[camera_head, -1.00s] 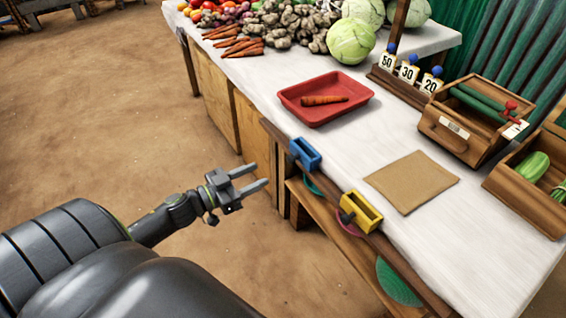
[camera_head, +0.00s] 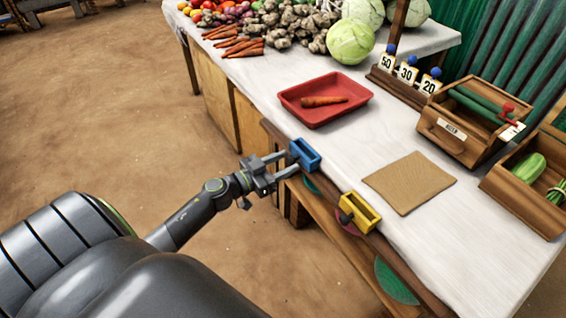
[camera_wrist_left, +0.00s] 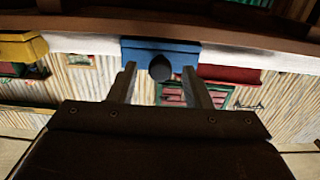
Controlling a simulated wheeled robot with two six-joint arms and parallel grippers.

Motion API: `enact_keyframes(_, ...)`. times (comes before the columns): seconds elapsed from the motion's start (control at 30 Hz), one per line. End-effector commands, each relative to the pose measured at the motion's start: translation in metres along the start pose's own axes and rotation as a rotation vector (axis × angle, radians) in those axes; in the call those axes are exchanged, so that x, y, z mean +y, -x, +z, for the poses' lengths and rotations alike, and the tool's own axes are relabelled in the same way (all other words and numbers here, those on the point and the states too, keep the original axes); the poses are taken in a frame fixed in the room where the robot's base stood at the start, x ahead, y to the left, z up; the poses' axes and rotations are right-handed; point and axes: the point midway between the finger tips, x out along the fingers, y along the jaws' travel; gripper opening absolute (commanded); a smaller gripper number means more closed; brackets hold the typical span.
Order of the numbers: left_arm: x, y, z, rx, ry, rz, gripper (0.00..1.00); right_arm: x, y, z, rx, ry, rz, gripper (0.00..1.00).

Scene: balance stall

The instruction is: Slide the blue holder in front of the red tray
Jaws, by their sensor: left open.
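In the left wrist view, the open fingers (camera_wrist_left: 160,72) stand either side of a dark round knob on the blue holder (camera_wrist_left: 160,48). Whether they touch the knob or holder I cannot tell. My right gripper is not in view.
A yellow holder (camera_head: 360,210) sits farther right on the same rail (camera_head: 330,182). A brown mat (camera_head: 409,182) lies behind it. Wooden crates (camera_head: 525,193) and number cards (camera_head: 408,70) stand at the right. Tabletop between tray and mat is clear.

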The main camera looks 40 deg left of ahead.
Motion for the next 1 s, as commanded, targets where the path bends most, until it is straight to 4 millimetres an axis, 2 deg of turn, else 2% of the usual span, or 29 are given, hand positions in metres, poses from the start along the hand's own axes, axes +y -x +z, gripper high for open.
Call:
enact_keyframes(0.07,0.0,0.0,0.0,0.0,0.0,0.0,0.43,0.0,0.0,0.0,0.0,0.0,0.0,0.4)
enact_keyframes(0.4,0.0,0.0,0.0,0.0,-0.001,0.0,0.0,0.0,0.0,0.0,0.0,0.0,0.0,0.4)
enact_keyframes(0.6,-0.001,0.0,0.0,0.0,-0.001,0.0,0.0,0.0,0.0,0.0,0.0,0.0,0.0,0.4)
enact_keyframes(0.7,-0.009,0.0,0.001,-0.002,-0.003,0.001,0.0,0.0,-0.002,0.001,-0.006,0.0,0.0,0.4)
enact_keyframes(0.87,-0.043,0.0,0.002,-0.004,-0.007,0.0,0.0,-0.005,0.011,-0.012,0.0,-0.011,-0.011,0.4)
enact_keyframes(1.0,-0.082,0.0,0.002,-0.003,-0.006,-0.002,0.0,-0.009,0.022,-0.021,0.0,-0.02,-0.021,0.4)
